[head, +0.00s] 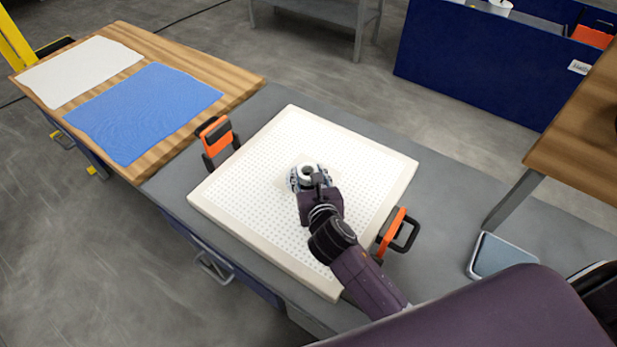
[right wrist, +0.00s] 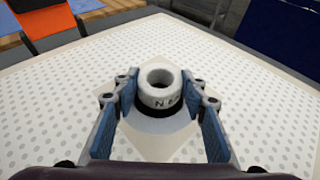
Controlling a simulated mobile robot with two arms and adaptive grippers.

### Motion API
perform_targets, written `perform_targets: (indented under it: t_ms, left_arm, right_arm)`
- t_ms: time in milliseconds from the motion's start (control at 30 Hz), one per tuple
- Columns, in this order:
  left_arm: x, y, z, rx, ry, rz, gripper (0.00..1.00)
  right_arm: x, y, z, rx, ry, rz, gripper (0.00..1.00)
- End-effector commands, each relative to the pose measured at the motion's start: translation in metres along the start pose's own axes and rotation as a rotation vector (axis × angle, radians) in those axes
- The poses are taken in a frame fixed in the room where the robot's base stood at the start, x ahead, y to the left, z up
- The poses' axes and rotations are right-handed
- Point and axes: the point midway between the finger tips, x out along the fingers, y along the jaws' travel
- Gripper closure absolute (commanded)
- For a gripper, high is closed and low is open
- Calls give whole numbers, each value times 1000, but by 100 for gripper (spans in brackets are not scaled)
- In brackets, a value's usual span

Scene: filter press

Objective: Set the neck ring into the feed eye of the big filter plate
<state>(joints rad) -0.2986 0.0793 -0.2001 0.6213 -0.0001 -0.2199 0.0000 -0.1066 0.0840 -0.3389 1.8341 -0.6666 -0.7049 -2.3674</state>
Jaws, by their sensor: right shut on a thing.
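The big filter plate (head: 257,160) is a square, cream-white plate covered in small dots, lying flat on the grey bench, with an orange-and-black handle at each of two sides. The neck ring (right wrist: 160,88) is a short whitish ring with a round hole and dark lettering. It is upright at the middle of the plate and shows in the head view too (head: 308,171). My right gripper (head: 309,176) is shut on the ring, one finger on each side. A smooth pale area surrounds the ring; the feed eye's edge is hidden, so the ring's depth cannot be told. My left gripper is not in view.
A white cloth (head: 80,71) and a blue cloth (head: 143,110) lie on the wooden bench top at the left. Orange handles (head: 217,136) (head: 392,230) stick up beside the plate. A shallow tray (head: 504,254) lies at the right; a wooden table (head: 580,150) stands beyond.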

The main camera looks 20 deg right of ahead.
Motion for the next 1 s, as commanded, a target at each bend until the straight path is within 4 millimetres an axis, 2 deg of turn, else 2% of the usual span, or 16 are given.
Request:
perform_targets:
  t_ms: [100, 467, 500, 633, 1000]
  left_arm:
    - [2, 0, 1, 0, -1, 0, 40]
    - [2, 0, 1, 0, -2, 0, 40]
    - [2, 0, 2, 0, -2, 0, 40]
    - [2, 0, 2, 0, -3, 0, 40]
    - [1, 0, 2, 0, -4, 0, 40]
  right_arm:
    - [4, 1, -9, 2, 0, 1, 88]
    - [5, 0, -12, 0, -1, 1, 88]
    - [5, 1, -12, 1, 0, 1, 58]
    - [5, 1, -12, 1, 0, 1, 44]
    - [2, 0, -8, 1, -1, 2, 43]
